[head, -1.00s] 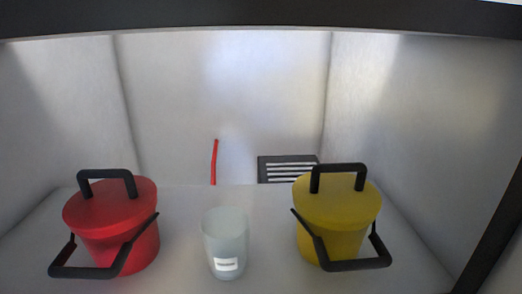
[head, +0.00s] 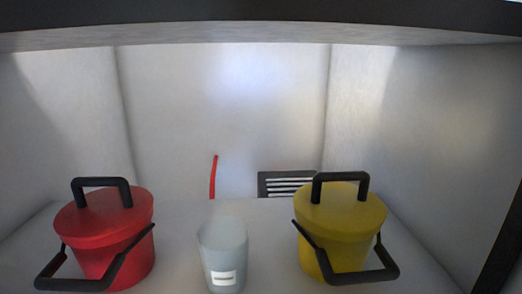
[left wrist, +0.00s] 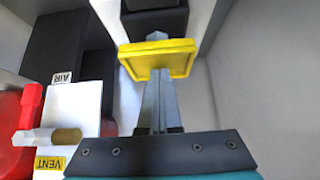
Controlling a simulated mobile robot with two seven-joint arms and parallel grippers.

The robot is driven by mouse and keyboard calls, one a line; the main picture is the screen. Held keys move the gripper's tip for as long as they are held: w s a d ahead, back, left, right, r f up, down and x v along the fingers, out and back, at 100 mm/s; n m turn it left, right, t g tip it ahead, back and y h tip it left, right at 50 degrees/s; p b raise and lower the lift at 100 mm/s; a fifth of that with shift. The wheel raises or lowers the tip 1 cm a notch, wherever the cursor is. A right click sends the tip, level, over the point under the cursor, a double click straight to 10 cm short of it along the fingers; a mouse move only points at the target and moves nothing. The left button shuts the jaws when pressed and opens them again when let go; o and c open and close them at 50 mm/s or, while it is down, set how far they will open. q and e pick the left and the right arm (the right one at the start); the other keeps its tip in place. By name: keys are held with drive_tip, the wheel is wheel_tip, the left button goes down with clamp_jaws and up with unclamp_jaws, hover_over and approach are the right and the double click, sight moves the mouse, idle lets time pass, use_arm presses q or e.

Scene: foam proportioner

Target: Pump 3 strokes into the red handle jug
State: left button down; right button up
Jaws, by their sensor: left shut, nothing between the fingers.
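My left gripper (left wrist: 159,80) shows in the left wrist view, its grey fingers shut and empty. The fingertips reach up to a yellow plate (left wrist: 157,58); I cannot tell whether they touch it. A grey piece stands behind the plate, against a black block (left wrist: 155,18). In the head view a red lidded pot (head: 100,222) stands at left and a yellow lidded pot (head: 340,218) at right, both with black handles. A translucent beaker (head: 222,248) with a white label stands between them. No jug with a red handle is clearly visible. My right gripper is in neither view.
A thin red tube (head: 213,177) and a dark slatted grille (head: 285,184) are at the back of the white-walled bay. In the left wrist view, a white box (left wrist: 72,107) labelled AIR and VENT stands at left, with a red lever (left wrist: 29,110) beside it.

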use_arm(q)
drive_tip(key=shift+s+f, duration=0.1)
drive_tip(key=shift+f, duration=0.25)
drive_tip(key=shift+r, duration=0.1)
wheel_tip(320, 180, up, 3)
drive_tip(key=p, duration=0.3)
drive_tip(key=shift+r+p, duration=0.45)
drive_tip(key=shift+r, duration=1.05)
wheel_tip(320, 180, up, 4)
drive_tip(key=shift+r, duration=0.1)
